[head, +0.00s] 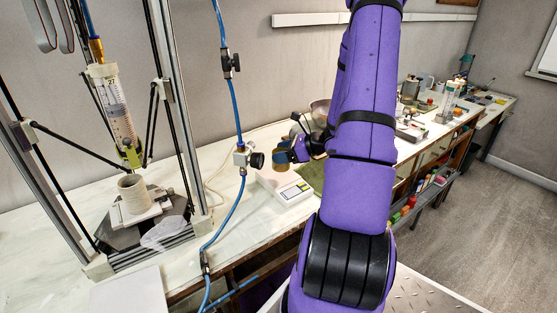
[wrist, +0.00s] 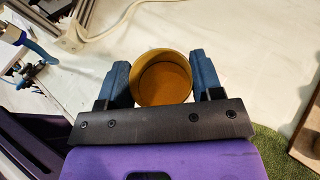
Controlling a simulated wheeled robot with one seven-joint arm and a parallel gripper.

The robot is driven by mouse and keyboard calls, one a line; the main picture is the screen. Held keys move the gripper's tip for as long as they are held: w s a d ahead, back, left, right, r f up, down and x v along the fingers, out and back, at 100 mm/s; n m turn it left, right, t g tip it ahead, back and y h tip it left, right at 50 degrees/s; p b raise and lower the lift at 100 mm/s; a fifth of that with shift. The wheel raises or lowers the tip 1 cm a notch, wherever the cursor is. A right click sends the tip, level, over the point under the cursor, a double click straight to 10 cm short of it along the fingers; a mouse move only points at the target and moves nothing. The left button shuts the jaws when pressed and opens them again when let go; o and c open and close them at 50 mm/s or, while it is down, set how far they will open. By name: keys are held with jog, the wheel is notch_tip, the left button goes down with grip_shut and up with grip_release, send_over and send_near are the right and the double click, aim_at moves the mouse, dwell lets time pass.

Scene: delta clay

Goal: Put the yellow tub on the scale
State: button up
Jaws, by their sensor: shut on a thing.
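The yellow tub (wrist: 162,80) is round and open at the top, with an empty-looking inside. My gripper (wrist: 163,84) is shut on it, one blue finger on each side. In the head view the tub (head: 281,168) shows partly behind a finger, upright, at the end of my arm. The scale (head: 287,190) is a white box with a small display and a yellow patch, on the bench. The tub appears above or just behind the scale; I cannot tell whether they touch.
A green mat (head: 314,176) lies right of the scale. A blue hose (head: 240,130) with valves hangs left of it. The clay printer frame (head: 170,120) with a grey printed pot (head: 133,194) stands further left. A metal bowl (head: 320,110) is behind my arm.

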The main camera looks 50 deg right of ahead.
jog(key=shift+w+d, duration=0.15)
jog(key=shift+w, duration=0.3)
jog(key=shift+w+d+f, duration=0.1)
jog(key=shift+w+f, duration=0.15)
jog(key=shift+f, duration=0.7)
jog(key=shift+w+d+f, duration=0.1)
jog(key=shift+w+f, duration=0.1)
jog(key=shift+f, duration=0.7)
jog(key=shift+f, duration=0.1)
jog(key=o, duration=0.9)
jog(key=shift+o, duration=0.2)
jog(key=v, duration=1.2)
